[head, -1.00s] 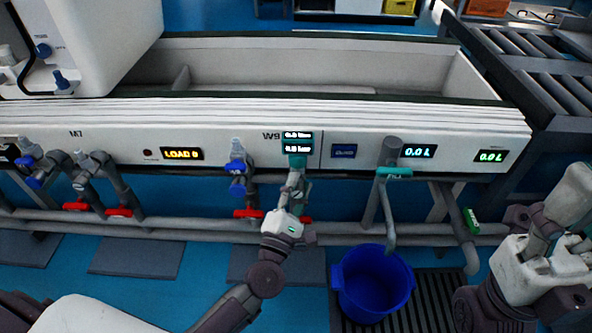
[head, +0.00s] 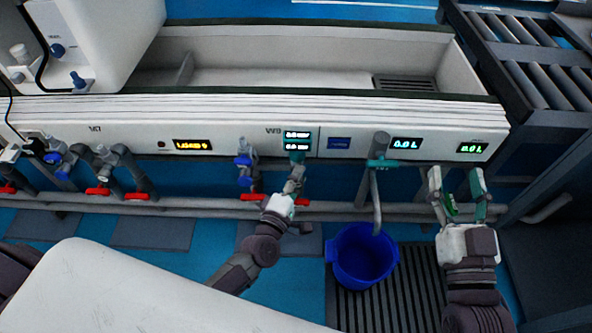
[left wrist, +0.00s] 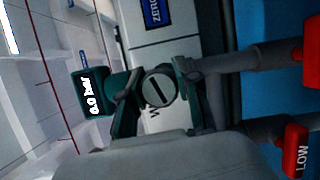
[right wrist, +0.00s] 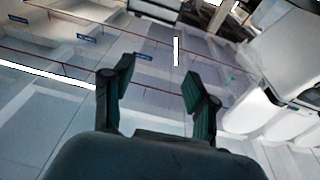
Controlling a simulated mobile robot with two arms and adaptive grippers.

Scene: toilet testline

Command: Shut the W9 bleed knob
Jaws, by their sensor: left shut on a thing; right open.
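The W9 bleed knob is a round grey cap with a dark slot, seen in the left wrist view (left wrist: 160,88). My left gripper (left wrist: 158,95) is shut on it, one teal finger on each side. The slot runs diagonally in that view. In the head view my left gripper (head: 293,187) is below the W9 displays (head: 297,140), and its fingers hide the knob. The small teal gauge in the left wrist view (left wrist: 92,95) reads 0.0 bar. My right gripper (head: 457,183) is open and empty in front of the panel's right end; the right wrist view shows its spread fingers (right wrist: 155,90).
Red valve handles (head: 250,197) line the pipes below the panel. A blue bucket (head: 362,262) stands on the floor under a spout with a teal handle (head: 383,163). A roller conveyor (head: 530,85) is at the right.

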